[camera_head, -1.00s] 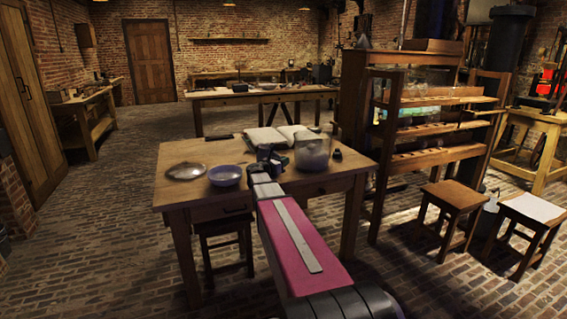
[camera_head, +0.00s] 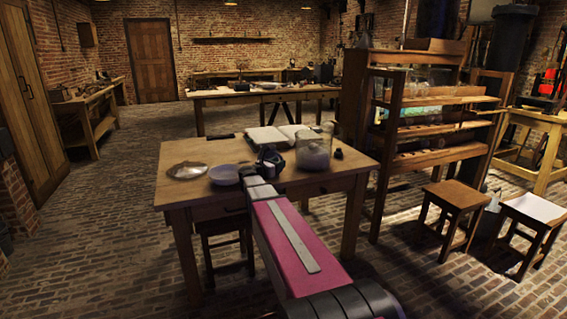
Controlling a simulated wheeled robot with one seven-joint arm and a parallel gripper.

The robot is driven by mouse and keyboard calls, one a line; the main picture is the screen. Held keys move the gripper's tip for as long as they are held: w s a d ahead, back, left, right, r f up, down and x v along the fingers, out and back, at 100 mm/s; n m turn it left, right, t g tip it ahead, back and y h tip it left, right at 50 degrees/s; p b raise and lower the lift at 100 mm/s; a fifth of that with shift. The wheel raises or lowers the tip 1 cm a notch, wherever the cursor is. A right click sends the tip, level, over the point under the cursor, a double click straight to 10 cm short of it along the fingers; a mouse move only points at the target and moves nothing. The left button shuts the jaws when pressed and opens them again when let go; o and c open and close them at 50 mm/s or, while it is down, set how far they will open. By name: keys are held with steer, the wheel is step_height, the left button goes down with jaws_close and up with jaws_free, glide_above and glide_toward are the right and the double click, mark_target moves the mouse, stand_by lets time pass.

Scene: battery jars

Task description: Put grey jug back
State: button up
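My gripper (camera_head: 270,160) is at the end of my pink arm, over the front of the wooden table (camera_head: 190,194). It lies between a pale bowl and a large clear glass jar (camera_head: 314,154) with greyish contents. The fingers are small and dark, and I cannot tell whether they are open or hold anything. A pale grey jug-like vessel (camera_head: 493,201) stands low between the two stools at the right, partly hidden; I cannot tell whether it is the grey jug. No other clear jug shows.
The table also bears the pale bowl (camera_head: 224,175), a shiny round dish (camera_head: 187,170), an open book (camera_head: 279,136) and a small dark object (camera_head: 338,153). A wooden rack (camera_head: 430,128) with glassware and a stool (camera_head: 456,194) stand at the right. The brick floor at left is clear.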

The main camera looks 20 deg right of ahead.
steer(key=v, duration=0.7)
steer(key=shift+a, duration=0.15)
